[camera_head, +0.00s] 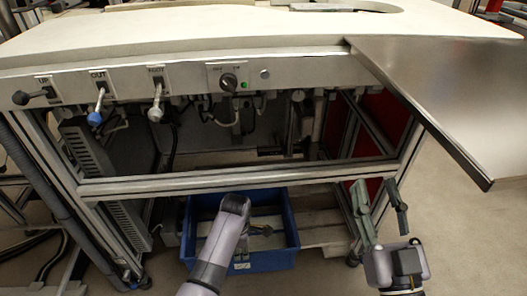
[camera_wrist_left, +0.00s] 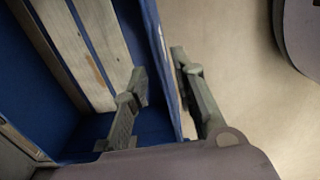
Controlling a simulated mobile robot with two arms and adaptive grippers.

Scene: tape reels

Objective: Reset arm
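My left arm (camera_head: 222,235) reaches in front of the blue bin (camera_head: 268,262) under the machine; its gripper is mostly hidden in the head view. In the left wrist view, my left gripper (camera_wrist_left: 160,68) is open, its fingers apart. One finger is over the inside of the blue bin (camera_wrist_left: 38,62), the other on the outer side of the bin's wall, so the wall lies between them. Whether either finger touches the wall I cannot tell. My right gripper (camera_head: 376,187) is open and empty, fingers pointing up, in front of the machine's right leg.
The machine's white panel (camera_head: 190,82) carries levers and a switch. A metal plate (camera_head: 440,85) juts out at the right, above and beyond my right gripper. A metal crossbar (camera_head: 240,180) runs above the bin. Bare floor (camera_head: 470,240) lies at the right.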

